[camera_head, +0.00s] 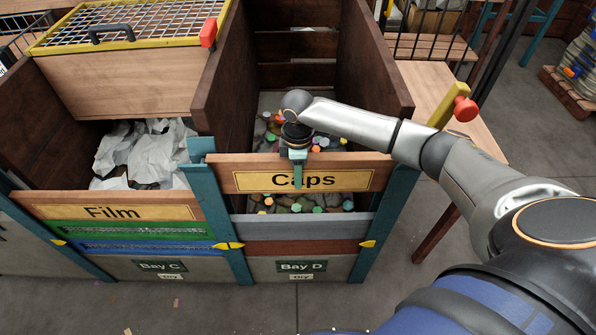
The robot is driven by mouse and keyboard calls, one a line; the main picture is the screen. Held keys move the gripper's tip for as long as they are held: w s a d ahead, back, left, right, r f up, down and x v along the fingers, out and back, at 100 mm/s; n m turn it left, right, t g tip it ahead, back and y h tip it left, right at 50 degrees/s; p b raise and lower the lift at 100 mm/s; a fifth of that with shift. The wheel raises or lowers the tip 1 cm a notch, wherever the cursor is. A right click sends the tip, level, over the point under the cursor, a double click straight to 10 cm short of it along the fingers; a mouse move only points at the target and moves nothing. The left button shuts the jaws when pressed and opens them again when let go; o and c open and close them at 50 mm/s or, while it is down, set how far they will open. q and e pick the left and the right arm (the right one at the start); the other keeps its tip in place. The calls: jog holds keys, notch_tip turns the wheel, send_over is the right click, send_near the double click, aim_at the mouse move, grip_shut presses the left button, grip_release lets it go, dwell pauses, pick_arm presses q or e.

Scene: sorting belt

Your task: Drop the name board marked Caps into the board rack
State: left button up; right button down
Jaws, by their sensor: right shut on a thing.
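The Caps name board (352,181) is a wooden board with a yellow label. It spans the front of the right-hand bay between two teal posts, level, with a gap below it through which caps show. My right gripper (297,168) is shut on the top edge of this board near its middle, one finger in front of it. The board rack is the pair of teal posts (386,215) at the front of Bay D, with grey and red-brown boards (300,228) stacked lower between them. I cannot tell whether the board's ends sit inside the posts' slots. My left gripper is not in view.
The Film board (170,212) fronts Bay C on the left, above green and blue boards. White film (145,155) lies behind it. Dark wooden bay walls (372,75) rise behind the boards. A wooden surface with a red-knobbed yellow lever (455,108) stands at right.

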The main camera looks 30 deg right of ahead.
notch_tip(320, 180, up, 3)
jog(key=shift+r+p, duration=0.15)
jog(key=shift+p, duration=1.05)
notch_tip(320, 180, up, 8)
jog(key=p, duration=0.9)
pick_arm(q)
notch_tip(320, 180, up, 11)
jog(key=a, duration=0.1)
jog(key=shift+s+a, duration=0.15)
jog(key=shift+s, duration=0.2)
pick_arm(e)
notch_tip(320, 180, up, 8)
jog(key=shift+r, duration=0.2)
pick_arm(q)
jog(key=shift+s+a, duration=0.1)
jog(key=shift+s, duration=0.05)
pick_arm(e)
jog(key=shift+s, duration=0.1)
